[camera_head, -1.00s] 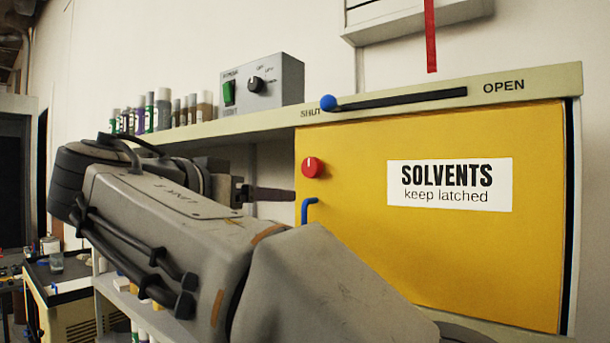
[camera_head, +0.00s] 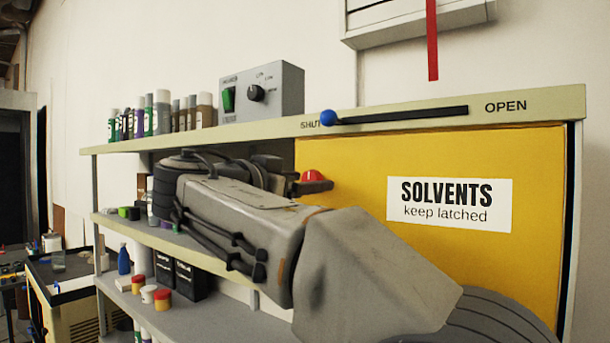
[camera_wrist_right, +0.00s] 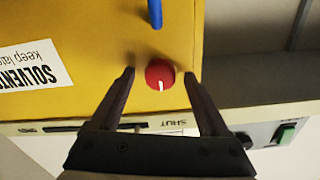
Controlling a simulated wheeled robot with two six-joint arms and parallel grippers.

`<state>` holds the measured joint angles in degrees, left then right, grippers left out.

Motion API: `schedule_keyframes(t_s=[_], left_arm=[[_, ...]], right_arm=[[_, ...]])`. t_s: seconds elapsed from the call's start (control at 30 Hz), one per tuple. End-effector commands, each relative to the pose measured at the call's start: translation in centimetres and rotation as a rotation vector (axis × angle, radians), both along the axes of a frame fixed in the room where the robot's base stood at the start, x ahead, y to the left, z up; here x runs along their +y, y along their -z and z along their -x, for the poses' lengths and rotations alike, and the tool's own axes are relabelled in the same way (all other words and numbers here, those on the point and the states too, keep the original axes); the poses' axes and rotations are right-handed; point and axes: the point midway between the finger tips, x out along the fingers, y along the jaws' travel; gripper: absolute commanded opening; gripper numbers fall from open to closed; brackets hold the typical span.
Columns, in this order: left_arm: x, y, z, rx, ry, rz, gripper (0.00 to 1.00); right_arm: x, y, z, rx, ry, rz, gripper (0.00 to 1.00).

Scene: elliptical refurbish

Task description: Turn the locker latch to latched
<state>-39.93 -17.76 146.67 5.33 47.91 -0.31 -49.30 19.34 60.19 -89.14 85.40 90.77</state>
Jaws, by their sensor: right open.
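The locker latch is a red knob (camera_head: 312,174) on the yellow locker door (camera_head: 530,270). In the head view my right arm partly covers it. In the right wrist view the red knob (camera_wrist_right: 160,74) shows whole, its white mark pointing toward the shelf edge. My right gripper (camera_wrist_right: 160,73) is open, with one finger on each side of the knob and gaps between; whether the fingers reach the knob's depth I cannot tell. In the head view the right gripper (camera_head: 313,187) shows only as a dark finger by the knob. My left gripper is not in view.
A blue handle (camera_wrist_right: 155,14) is on the door near the knob. A blue-ended slider (camera_head: 328,117) sits at the SHUT end above the door. A grey switch box (camera_head: 275,88) and bottles (camera_head: 162,112) stand on the shelf, with jars (camera_head: 162,299) below.

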Motion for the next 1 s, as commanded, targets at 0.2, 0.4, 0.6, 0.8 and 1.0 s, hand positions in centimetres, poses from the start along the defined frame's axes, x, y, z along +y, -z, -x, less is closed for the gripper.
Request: schedule_keyframes(t_s=[0.2, 0.4, 0.6, 0.8, 1.0], left_arm=[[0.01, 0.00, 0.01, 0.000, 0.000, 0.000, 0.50], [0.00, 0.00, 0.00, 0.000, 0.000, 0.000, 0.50], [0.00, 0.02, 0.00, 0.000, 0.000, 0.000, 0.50], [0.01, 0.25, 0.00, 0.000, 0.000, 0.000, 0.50], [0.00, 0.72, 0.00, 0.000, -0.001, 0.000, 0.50]], right_arm=[[-0.06, 0.05, -0.09, 0.000, 0.000, 0.000, 0.79], [-0.05, 0.04, -0.08, 0.000, 0.000, 0.000, 0.18], [-0.04, 0.05, -0.07, 0.002, 0.000, 0.003, 0.00], [-0.03, 0.10, -0.08, 0.027, 0.000, 0.037, 0.00], [-0.02, 0.18, -0.09, 0.095, 0.000, 0.130, 0.00]])
